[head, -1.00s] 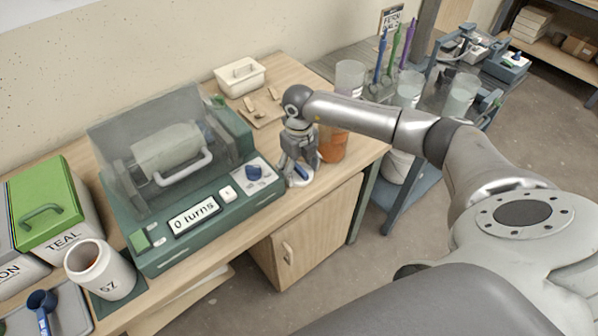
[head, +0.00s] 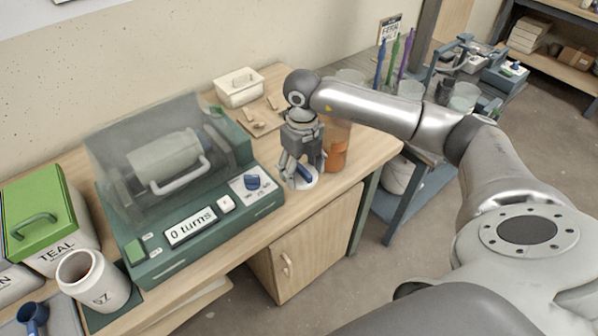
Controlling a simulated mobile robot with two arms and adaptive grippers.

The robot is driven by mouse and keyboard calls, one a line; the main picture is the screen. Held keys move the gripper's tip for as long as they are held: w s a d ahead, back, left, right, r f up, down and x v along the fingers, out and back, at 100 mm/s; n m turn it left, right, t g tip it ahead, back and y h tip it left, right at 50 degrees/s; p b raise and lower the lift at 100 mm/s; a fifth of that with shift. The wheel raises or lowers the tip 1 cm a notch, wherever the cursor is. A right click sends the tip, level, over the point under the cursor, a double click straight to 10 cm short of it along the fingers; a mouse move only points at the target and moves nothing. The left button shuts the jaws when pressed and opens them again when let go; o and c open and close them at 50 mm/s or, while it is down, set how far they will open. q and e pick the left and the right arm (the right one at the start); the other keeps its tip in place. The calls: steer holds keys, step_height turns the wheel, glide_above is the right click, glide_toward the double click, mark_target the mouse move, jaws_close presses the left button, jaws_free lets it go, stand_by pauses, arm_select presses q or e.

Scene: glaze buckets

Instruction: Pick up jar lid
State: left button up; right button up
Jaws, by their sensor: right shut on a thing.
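The jar lid (head: 311,182) is a pale disc with a blue handle, at the front right of the bench beside the machine. My right gripper (head: 303,174) points down over it and is shut on its blue handle. I cannot tell whether the lid touches the bench top. My left gripper is not in view.
The green machine (head: 157,271) with a clear cover and a "0 turns" display stands left of my right gripper. A container with orange contents (head: 337,152) stands close behind and right of it. A white box (head: 239,91) is at the back.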

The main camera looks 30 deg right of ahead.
steer(key=s+a+r+p, duration=0.2)
steer(key=s+a+r, duration=0.1)
steer(key=s+r, duration=0.6)
steer(key=shift+s+a+r, duration=0.4)
steer(key=shift+r, duration=0.95)
